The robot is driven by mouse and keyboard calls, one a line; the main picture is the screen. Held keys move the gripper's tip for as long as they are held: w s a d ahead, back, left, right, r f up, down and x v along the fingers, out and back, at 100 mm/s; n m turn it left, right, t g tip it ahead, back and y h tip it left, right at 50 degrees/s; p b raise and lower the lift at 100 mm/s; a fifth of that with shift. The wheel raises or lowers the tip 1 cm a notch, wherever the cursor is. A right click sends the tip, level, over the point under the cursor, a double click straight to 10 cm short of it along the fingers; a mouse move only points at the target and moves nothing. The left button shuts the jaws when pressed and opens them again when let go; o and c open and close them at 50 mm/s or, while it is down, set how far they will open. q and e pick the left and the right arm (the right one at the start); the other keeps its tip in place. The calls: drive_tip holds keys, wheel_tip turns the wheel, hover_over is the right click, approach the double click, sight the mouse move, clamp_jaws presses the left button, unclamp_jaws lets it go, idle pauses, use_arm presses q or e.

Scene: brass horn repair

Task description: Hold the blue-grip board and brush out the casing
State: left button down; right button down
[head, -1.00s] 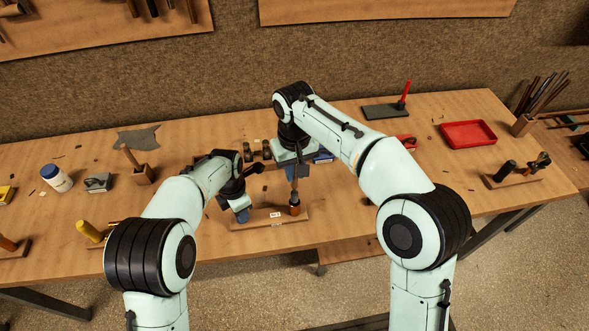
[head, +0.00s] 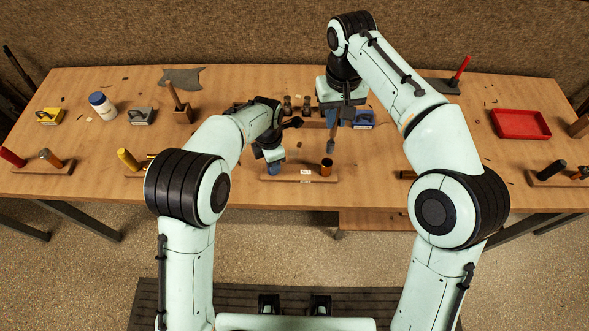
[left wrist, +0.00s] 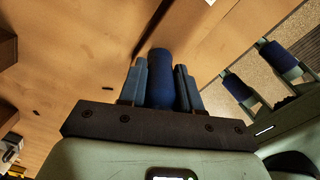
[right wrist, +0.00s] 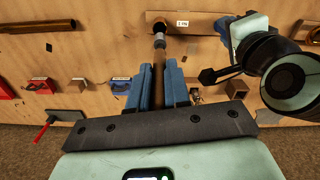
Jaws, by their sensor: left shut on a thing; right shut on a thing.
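The board (head: 308,177) with a small white label lies near the table's front edge. Its blue grip (head: 274,170) is at the left end, and the copper-coloured casing (head: 326,169) stands upright at the right end. My left gripper (left wrist: 160,85) is shut on the blue grip. My right gripper (right wrist: 157,88) is shut on the wooden handle of the brush (head: 331,142). The brush points down, its lower end close above the casing in the head view. In the right wrist view the metal ferrule (right wrist: 159,41) lines up with the casing; the exact gap is unclear.
Behind the board stand a rack of dark fittings (head: 297,108) and a blue tool (head: 363,120). A red tray (head: 520,124) is at right. A yellow-handled stand (head: 128,160) is left of the board. The table right of the casing is mostly clear.

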use_arm(q)
drive_tip(key=c, duration=0.7)
unclamp_jaws()
drive_tip(key=shift+r, duration=0.1)
wheel_tip(320, 180, up, 12)
drive_tip(key=shift+f, duration=0.1)
drive_tip(key=shift+s, duration=0.1)
